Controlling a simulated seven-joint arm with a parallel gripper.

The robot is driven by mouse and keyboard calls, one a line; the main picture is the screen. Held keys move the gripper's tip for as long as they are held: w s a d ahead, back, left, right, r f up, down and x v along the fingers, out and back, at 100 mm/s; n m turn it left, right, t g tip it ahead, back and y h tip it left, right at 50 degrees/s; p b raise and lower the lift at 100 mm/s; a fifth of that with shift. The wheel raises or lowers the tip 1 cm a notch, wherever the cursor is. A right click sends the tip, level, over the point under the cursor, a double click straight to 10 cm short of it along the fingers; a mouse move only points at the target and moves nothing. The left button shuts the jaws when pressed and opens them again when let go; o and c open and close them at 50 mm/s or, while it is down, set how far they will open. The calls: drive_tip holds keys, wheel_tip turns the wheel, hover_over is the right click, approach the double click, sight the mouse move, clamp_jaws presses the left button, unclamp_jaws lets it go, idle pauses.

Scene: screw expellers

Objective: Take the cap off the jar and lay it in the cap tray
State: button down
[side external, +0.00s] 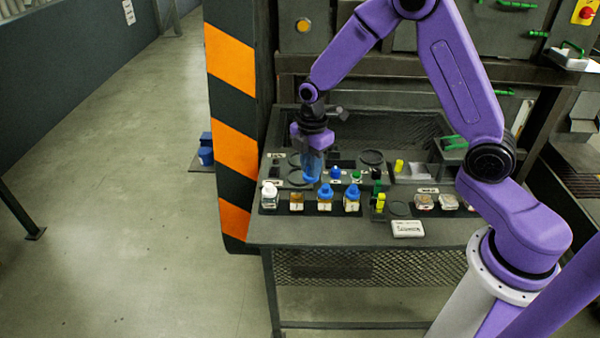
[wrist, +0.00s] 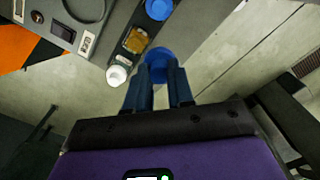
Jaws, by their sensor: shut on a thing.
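My gripper (side external: 312,174) is shut on a blue cap (wrist: 157,62), which shows between the fingertips in the wrist view. In the side view the gripper is raised over the left part of the bench, and its blue fingers blend with the cap. An amber jar without a cap (side external: 296,201) stands in the front row, below and left of the gripper; it also shows in the wrist view (wrist: 136,40). The cap is apart from this jar. I cannot tell for certain which tray is the cap tray; a pale shallow tray (side external: 413,172) lies at the right back.
A white-capped jar (side external: 269,194) stands left of the amber jar, and blue-capped jars (side external: 325,195) stand to its right. Small bottles stand behind them. A labelled block (side external: 408,229) lies at the front edge. A striped orange post (side external: 232,120) borders the bench's left side.

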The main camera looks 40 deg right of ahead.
drive_tip(key=s+r, duration=0.4)
drive_tip(key=s, duration=0.4)
drive_tip(key=s+d+f+m, duration=0.1)
drive_tip(key=s+d+f, duration=0.1)
drive_tip(key=d+f, duration=0.2)
drive_tip(key=s+d+f+m, duration=0.2)
drive_tip(key=s+d+f, duration=0.1)
drive_tip(key=d, duration=0.6)
drive_tip(key=s+d+f+m, duration=0.1)
drive_tip(key=s+d+f, duration=0.2)
drive_tip(key=d+f, duration=0.3)
drive_tip(key=shift+s+d+f+m, duration=0.1)
drive_tip(key=shift+d+m, duration=0.2)
drive_tip(key=shift+d, duration=0.55)
drive_tip(key=shift+f, duration=2.25)
drive_tip(key=shift+f, duration=0.1)
drive_tip(key=c, duration=1)
unclamp_jaws()
